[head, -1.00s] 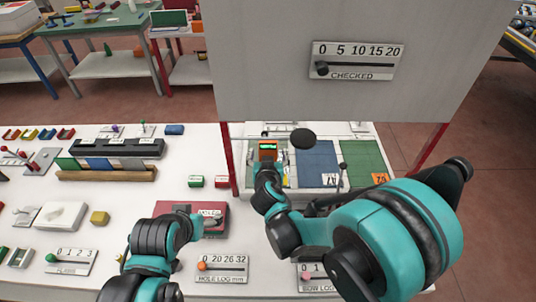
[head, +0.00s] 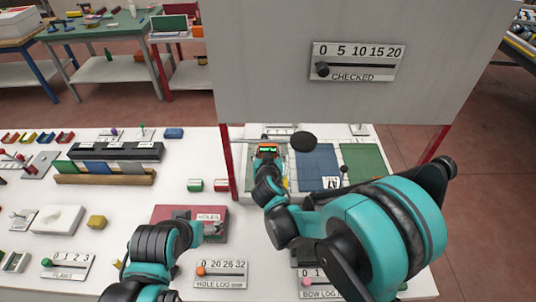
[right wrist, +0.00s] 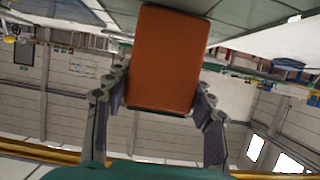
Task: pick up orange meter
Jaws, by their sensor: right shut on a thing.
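The orange meter (head: 267,150) has a dark face with a green display and sits at the tip of my right arm in the head view. It fills the middle of the right wrist view as an orange block (right wrist: 168,58). My right gripper (right wrist: 160,100) is shut on it, one finger along each side. In the head view the right gripper (head: 267,164) is partly hidden behind its own wrist. My left gripper (head: 213,229) is over the red box on the table; its fingers are too small to read.
A board with a "CHECKED" slider (head: 358,63) stands upright beyond my right arm on red posts. Blue and green panels (head: 317,165) lie to the right of the meter. A red box (head: 165,213), sliders and small blocks cover the white table.

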